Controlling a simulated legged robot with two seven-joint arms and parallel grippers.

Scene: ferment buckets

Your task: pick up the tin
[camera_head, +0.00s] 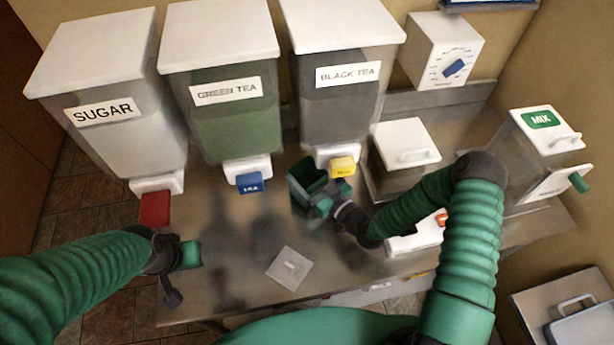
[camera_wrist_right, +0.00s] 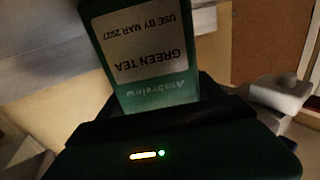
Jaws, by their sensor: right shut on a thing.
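The green tin (camera_head: 299,195) is below the yellow tap of the black tea dispenser, with its dark open top showing. In the right wrist view the tin (camera_wrist_right: 145,50) fills the space beyond the jaws, and its label reads "GREEN TEA", upside down. My right gripper (camera_head: 327,197) is shut on the tin; the fingers hide part of it. I cannot tell whether the tin touches the counter. My left gripper (camera_head: 182,274) is over the counter's left part, below the red tap, apart from the tin. I cannot tell whether its jaws are open.
Sugar (camera_head: 130,130), green tea (camera_head: 225,110) and black tea (camera_head: 340,95) dispensers stand along the back. A white-lidded container (camera_head: 405,143) and the MIX bin (camera_head: 540,150) are at right. A pale square (camera_head: 289,268) lies on the steel counter (camera_head: 235,290), whose front is mostly clear.

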